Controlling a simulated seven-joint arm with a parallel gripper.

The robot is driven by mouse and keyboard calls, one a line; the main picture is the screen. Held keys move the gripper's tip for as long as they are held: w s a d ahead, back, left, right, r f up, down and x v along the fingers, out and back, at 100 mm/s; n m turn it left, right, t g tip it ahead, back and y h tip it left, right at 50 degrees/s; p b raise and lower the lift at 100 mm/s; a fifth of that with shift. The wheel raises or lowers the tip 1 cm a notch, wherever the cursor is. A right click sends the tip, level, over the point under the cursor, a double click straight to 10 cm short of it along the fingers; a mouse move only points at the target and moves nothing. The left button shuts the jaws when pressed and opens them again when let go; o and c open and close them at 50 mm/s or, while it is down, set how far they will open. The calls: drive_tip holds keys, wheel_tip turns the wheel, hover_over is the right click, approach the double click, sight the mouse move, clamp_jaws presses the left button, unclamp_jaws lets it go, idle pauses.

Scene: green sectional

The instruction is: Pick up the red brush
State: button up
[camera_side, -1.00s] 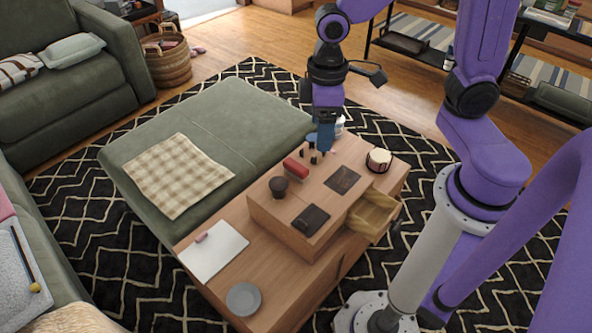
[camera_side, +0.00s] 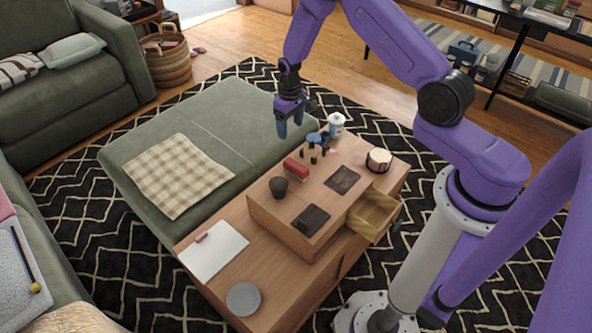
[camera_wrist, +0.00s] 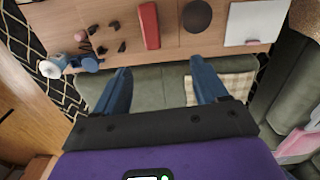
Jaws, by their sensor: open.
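The red brush (camera_side: 296,169) lies on the raised wooden top of the table, between a dark cup and some small dark pieces. In the wrist view the red brush (camera_wrist: 150,24) shows at the top, ahead of the fingers and a little left of the middle between them. My gripper (camera_side: 290,134) is open and empty, with blue fingers pointing down. It hangs apart from the brush, above and behind it in the side view, over the green ottoman's edge. In the wrist view my gripper (camera_wrist: 161,80) has its fingers wide apart with nothing between them.
A dark cup (camera_side: 278,187) stands left of the brush. Several small dark pieces, a blue item (camera_side: 315,138) and a white bottle (camera_side: 336,124) stand on its other side. An open drawer (camera_side: 375,213) juts from the table front. A dark wallet-like item (camera_side: 311,219) lies nearer.

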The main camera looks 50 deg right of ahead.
sight(296, 165)
drive_tip(key=shift+m, duration=0.4)
drive_tip(key=f, duration=0.6)
drive_tip(key=d+f, duration=0.1)
drive_tip(key=f, duration=0.6)
drive_tip(key=d+f, duration=0.1)
drive_tip(key=f, duration=0.5)
drive_tip(key=shift+s+d+f, duration=0.1)
drive_tip(key=shift+s+f, duration=0.05)
drive_tip(key=shift+f, duration=0.25)
drive_tip(key=c, duration=1.1)
drive_tip(key=shift+r, duration=0.15)
